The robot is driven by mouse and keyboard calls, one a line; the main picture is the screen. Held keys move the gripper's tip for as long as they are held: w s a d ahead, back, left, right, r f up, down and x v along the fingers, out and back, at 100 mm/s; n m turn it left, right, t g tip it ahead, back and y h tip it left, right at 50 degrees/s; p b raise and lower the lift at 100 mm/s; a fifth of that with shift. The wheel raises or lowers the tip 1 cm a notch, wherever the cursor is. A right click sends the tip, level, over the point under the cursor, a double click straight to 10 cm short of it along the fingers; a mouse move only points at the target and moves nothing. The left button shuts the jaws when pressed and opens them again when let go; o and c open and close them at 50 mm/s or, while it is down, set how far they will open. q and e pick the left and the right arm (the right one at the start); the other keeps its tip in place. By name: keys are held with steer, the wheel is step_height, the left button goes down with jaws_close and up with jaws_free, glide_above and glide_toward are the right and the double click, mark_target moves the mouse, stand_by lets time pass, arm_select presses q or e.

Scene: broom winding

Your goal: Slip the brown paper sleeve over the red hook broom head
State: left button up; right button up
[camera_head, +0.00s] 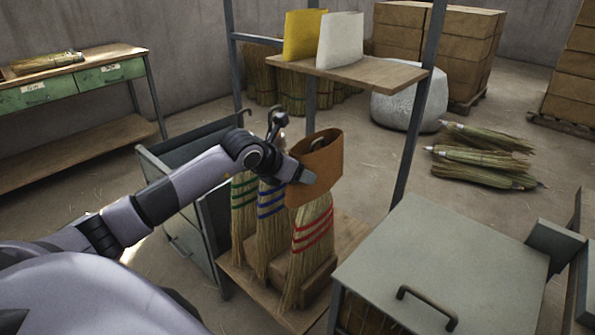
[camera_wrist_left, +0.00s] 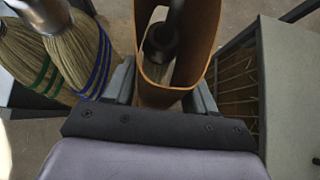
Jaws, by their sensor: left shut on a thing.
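The brown paper sleeve (camera_head: 322,160) is an open band at the top of the red-striped broom head (camera_head: 312,235). The head's three red bands show below the sleeve's lower edge, and its upper part is hidden. My left gripper (camera_head: 305,177) is shut on the sleeve's near wall. In the left wrist view, the sleeve (camera_wrist_left: 203,30) lies between my left fingers (camera_wrist_left: 162,95), with a dark rod and round collar (camera_wrist_left: 160,42) inside its opening. My right gripper is in neither view.
Blue-striped (camera_head: 270,205) and green-striped (camera_head: 243,205) brooms stand left of the red one on a low wooden shelf (camera_head: 350,235). A rack shelf (camera_head: 375,75) holds yellow and white sleeves. A grey cabinet (camera_head: 440,260) stands close at the right.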

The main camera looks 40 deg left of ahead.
arm_select(q)
steer(key=shift+f, duration=0.1)
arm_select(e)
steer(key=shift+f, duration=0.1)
arm_select(q)
steer(key=b, duration=0.8)
glide_above(301, 215)
steer(key=s, duration=0.2)
steer(key=shift+f, duration=4.4)
steer(key=shift+w+f+b, duration=0.25)
steer(key=shift+f+b, duration=0.35)
steer(key=shift+f, duration=0.45)
steer(key=shift+f+b, duration=0.35)
steer(key=shift+f, duration=0.1)
steer(key=shift+f+b, duration=0.45)
steer(key=shift+f, duration=0.1)
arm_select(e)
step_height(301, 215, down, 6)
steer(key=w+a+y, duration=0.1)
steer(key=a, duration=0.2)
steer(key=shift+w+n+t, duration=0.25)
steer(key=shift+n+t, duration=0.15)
arm_select(q)
steer(key=shift+f, duration=0.15)
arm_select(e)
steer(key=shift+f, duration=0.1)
